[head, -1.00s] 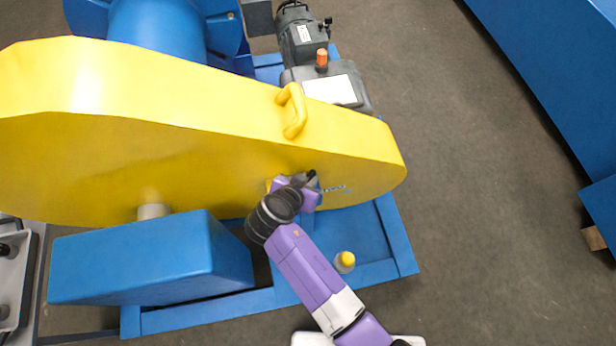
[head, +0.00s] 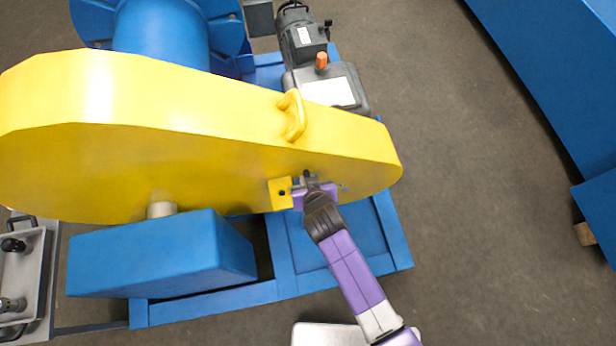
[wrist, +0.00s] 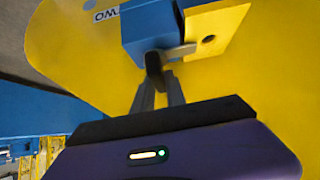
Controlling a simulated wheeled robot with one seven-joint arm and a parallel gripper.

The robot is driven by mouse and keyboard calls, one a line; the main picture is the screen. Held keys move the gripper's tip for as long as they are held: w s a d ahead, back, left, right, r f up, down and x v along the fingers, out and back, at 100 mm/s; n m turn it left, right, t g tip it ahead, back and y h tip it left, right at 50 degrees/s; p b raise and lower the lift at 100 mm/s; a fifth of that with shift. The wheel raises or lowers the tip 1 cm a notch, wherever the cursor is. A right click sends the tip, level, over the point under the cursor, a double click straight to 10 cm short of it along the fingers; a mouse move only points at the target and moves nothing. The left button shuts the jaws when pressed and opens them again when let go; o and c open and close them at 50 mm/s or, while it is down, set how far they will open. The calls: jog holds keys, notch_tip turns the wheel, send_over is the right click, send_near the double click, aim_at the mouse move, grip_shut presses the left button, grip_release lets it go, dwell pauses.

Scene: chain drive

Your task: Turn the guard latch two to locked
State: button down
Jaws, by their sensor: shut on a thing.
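Guard latch two is on the face of the yellow guard (head: 220,165), beside an upside-down label (wrist: 104,12) that reads "TWO" in the wrist view. The latch has a blue block (wrist: 150,28), a grey bar (wrist: 180,51) and a dark handle (wrist: 154,68). The bar reaches right to the edge of a yellow plate with a hole (wrist: 222,28); this plate also shows in the head view (head: 280,194). My gripper (wrist: 156,88) is shut on the dark handle. In the head view my gripper (head: 309,181) hides most of the latch.
A yellow grab handle (head: 294,115) stands out above the latch. A blue box (head: 160,255) and blue base frame (head: 345,235) lie below the guard. A grey motor (head: 305,40) is behind it. Bare floor (head: 480,200) is free to the right.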

dwell(0.3)
jog(key=c, duration=1.4)
grip_release()
jog(key=shift+o, duration=0.2)
jog(key=v, duration=0.8)
jog(key=shift+f, duration=0.1)
